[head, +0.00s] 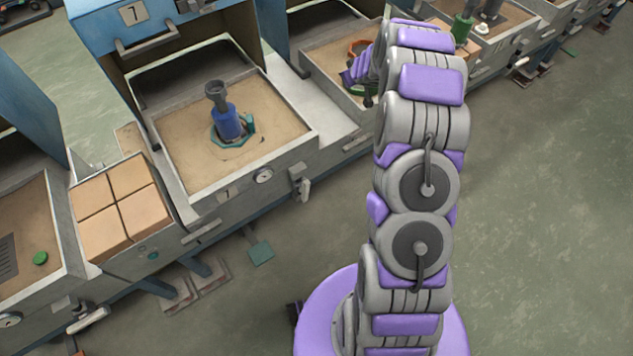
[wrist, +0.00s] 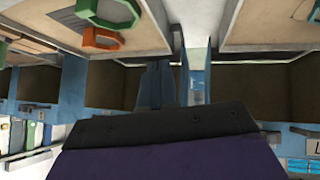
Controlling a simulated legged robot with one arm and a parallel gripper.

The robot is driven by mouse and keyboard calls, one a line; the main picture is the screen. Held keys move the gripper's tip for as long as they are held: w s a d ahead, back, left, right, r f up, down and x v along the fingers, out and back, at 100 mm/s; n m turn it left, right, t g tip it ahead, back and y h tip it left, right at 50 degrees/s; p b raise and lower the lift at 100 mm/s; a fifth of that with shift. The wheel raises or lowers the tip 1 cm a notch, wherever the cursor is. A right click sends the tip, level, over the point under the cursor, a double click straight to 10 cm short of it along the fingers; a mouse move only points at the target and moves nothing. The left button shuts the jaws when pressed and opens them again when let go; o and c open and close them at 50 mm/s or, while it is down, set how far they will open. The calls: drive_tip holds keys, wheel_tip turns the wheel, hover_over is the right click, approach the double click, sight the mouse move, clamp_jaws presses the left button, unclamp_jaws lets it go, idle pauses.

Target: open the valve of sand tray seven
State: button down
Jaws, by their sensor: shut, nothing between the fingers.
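Sand tray seven (head: 190,189) stands left of centre in the head view, under a blue hood with a "7" plate (head: 134,12). Its sand holds a blue cylinder with a grey funnel top (head: 228,120) inside a teal ring. A small lever valve (head: 303,187) with a pale handle hangs roughly straight down at the tray's front right corner, right of a round gauge (head: 264,176). My gripper (head: 367,92) is shut and empty, above the neighbouring tray to the right, apart from the valve. In the wrist view the gripper's dark and purple body (wrist: 160,130) fills the lower middle.
The right-hand tray (head: 325,95) holds an orange ring (head: 358,47) and a green ring. A crate of tan blocks (head: 118,205) and another sand tray (head: 25,215) stand left. A teal foot plate (head: 261,252) lies below tray seven. The floor at right is clear.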

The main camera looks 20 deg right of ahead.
sight(305, 190)
drive_tip(key=s+a+f+n+g+y, duration=0.1)
drive_tip(key=s+a+f+g+y, duration=0.3)
drive_tip(key=f, duration=0.6)
drive_tip(key=s+d+f+n+y, duration=0.1)
drive_tip(key=s+f, duration=0.5)
drive_tip(key=f, duration=0.4)
drive_tip(key=s+a+f+g+y, duration=0.25)
drive_tip(key=s+f, duration=0.25)
drive_tip(key=f, duration=0.5)
drive_tip(key=w+a+f+b, duration=0.1)
drive_tip(key=a+f+b, duration=0.2)
drive_tip(key=a+f, duration=0.4)
drive_tip(key=shift+a, duration=1.4)
drive_tip(key=shift+w, duration=0.1)
drive_tip(key=shift+s+a+r+n+t+h+p, duration=0.1)
drive_tip(key=shift+s+a+n+t+h+p, duration=0.1)
drive_tip(key=shift+a+h+p, duration=0.2)
drive_tip(key=shift+s+a+r+n+t+h+p, duration=0.1)
drive_tip(key=shift+a+n+h+p, duration=0.15)
drive_tip(key=shift+a+p, duration=0.15)
